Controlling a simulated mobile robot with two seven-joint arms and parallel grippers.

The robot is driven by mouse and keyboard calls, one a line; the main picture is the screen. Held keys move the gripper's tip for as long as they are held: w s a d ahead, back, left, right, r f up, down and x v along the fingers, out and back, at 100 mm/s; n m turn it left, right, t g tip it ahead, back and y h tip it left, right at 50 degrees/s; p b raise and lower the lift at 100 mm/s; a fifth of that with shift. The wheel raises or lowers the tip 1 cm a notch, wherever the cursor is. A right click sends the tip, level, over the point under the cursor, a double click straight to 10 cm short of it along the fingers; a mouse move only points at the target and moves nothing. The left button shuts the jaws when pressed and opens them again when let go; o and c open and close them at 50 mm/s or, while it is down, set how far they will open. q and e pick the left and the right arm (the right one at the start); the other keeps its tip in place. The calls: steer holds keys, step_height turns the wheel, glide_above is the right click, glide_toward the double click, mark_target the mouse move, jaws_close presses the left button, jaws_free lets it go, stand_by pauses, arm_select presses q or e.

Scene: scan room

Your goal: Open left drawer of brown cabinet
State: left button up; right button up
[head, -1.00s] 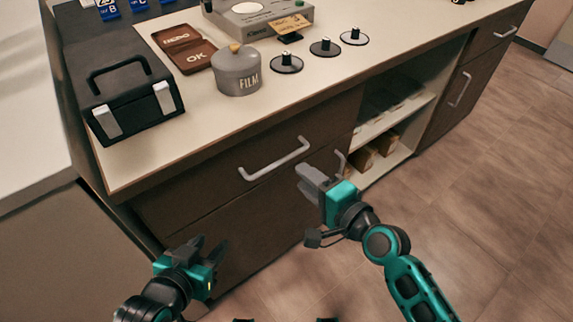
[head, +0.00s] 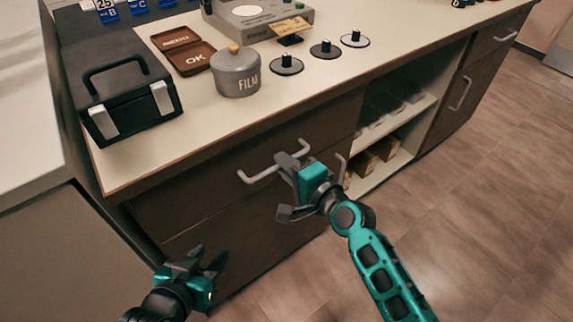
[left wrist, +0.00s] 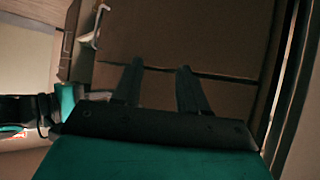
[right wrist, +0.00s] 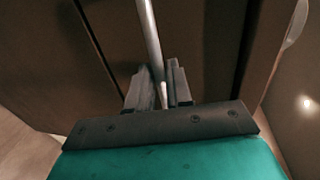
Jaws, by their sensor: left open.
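The brown cabinet (head: 330,115) has a pale top. Its left drawer (head: 185,205) looks closed, with its front flush. The drawer's silver bar handle (head: 250,177) runs along the upper front. My right gripper (head: 291,157) is at the right part of this handle. In the right wrist view the handle (right wrist: 148,30) passes between the fingers, which are close together on it. The fingers hide part of the bar. My left gripper (head: 211,257) is open and empty, low in front of the cabinet's left side. Its spread fingers (left wrist: 156,80) face the cabinet front in the left wrist view.
A black case (head: 125,95), a grey film pot (head: 237,75), a brown OK tray (head: 185,50) and several small discs stand on the top. Open shelves (head: 395,125) lie right of the drawer. The floor (head: 480,210) at right is clear.

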jaws_close()
steer(key=shift+s, duration=0.1)
stand_by(0.3)
